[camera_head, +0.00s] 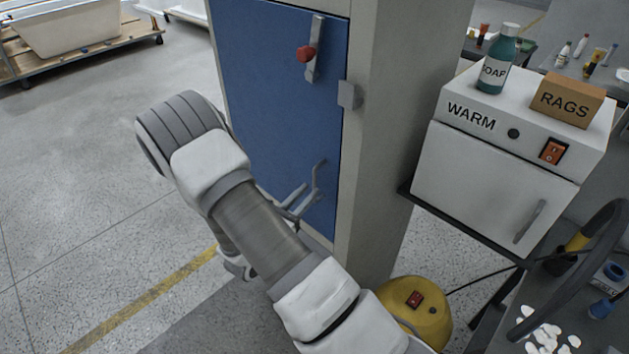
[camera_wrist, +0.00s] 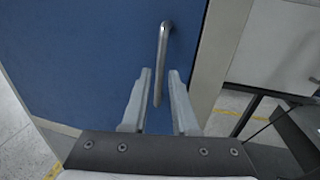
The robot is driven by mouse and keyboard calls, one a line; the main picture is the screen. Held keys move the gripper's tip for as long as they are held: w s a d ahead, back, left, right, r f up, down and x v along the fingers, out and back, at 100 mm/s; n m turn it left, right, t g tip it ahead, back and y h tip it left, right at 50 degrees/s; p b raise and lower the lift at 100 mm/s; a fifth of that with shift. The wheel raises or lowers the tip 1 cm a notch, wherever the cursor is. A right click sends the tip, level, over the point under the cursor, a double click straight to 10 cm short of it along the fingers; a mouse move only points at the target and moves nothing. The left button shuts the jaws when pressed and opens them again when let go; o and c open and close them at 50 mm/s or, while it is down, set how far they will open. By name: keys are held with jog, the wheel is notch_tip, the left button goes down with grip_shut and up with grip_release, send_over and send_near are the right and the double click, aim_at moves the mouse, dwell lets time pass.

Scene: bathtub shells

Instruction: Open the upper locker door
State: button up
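The blue locker door (camera_head: 275,110) appears shut in its pale frame in the head view. A metal bar handle (camera_head: 319,178) is mounted low on its right side, and a latch plate with a red knob (camera_head: 306,54) is higher up. My gripper (camera_head: 295,203) is at the handle, partly hidden by my arm. In the wrist view, the gripper (camera_wrist: 160,73) is open, with the lower part of the bar handle (camera_wrist: 162,45) between its two fingers. A gap shows beside each finger, and contact cannot be told.
A white warmer box (camera_head: 480,170) marked WARM stands right of the locker, with a soap bottle (camera_head: 497,62) and a rags box (camera_head: 566,98) on top. A yellow canister (camera_head: 415,312) is on the floor below. Open floor (camera_head: 90,180) lies left.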

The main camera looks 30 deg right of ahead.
aim_at(314, 185)
jog(key=shift+x, duration=1.95)
grip_shut()
